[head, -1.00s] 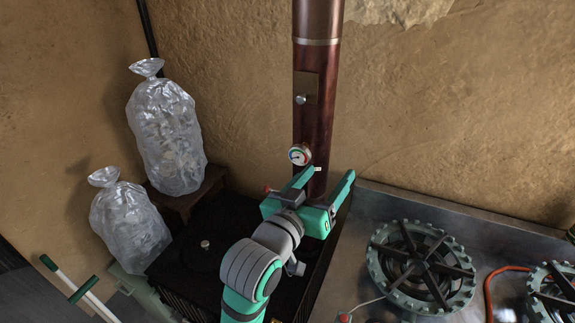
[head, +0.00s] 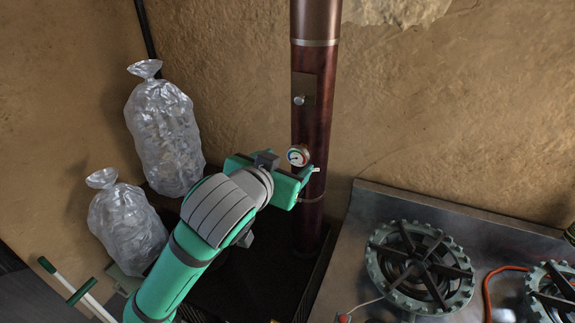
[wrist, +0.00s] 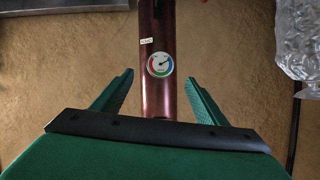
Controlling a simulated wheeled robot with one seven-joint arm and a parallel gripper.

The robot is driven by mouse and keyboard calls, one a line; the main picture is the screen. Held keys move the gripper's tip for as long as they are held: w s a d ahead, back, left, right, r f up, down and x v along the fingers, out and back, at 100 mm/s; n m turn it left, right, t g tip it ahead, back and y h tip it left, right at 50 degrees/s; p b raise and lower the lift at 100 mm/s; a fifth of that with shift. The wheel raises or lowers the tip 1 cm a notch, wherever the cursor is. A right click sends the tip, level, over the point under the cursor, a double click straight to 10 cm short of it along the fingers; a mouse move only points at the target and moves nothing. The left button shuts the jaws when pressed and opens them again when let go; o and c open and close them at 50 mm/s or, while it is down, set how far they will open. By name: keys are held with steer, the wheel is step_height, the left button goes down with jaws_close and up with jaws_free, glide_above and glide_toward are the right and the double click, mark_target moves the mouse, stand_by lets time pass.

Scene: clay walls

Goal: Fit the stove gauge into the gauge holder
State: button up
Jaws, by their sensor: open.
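The stove gauge (head: 298,156) is a small round dial with a white face and coloured bands, at the front of the dark red stovepipe (head: 314,120). In the wrist view the gauge (wrist: 160,63) faces me, seen between my fingers. My gripper (wrist: 160,78) is open and empty, its two green fingers apart on either side of the pipe's line. I cannot tell how far the fingertips are from the gauge. A small pale tag (head: 316,170) with unreadable print is just beside and below the gauge. I cannot make out a separate gauge holder; the gauge may hide it.
Two clear bags (head: 165,130) stand at the left. A metal counter with burners (head: 420,265) is at the right. The black stove top (head: 270,275) lies below my arm. A clay wall is behind.

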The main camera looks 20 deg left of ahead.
mark_target(297, 157)
steer(key=x, duration=0.8)
steer(key=shift+s, duration=0.15)
steer(key=c, duration=1.2)
steer(key=shift+s, duration=0.15)
